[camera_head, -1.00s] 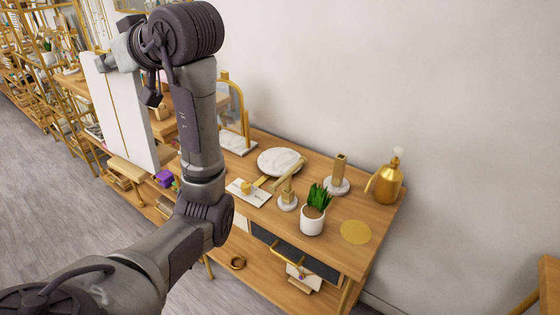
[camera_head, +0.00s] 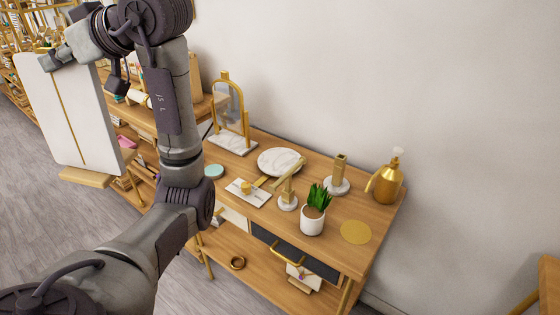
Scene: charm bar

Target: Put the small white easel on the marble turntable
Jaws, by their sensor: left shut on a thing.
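The white easel (camera_head: 70,115) is a tall white board with a gold line down its middle and a wooden ledge at its foot. It hangs in the air at the left, slightly tilted. My left gripper (camera_head: 60,58) is shut on its top edge; the fingertips are partly hidden. The marble turntable (camera_head: 280,161) is a round white disc on the wooden table, to the right of the easel and apart from it. Its top looks bare. My right gripper is not in view.
Around the turntable on the table (camera_head: 335,246) stand a gold-framed mirror (camera_head: 230,115), a marble slab with gold pieces (camera_head: 247,192), a gold stand (camera_head: 288,200), a potted plant (camera_head: 313,215), a gold post (camera_head: 338,175) and a gold bottle (camera_head: 389,180). Shelves fill the left background.

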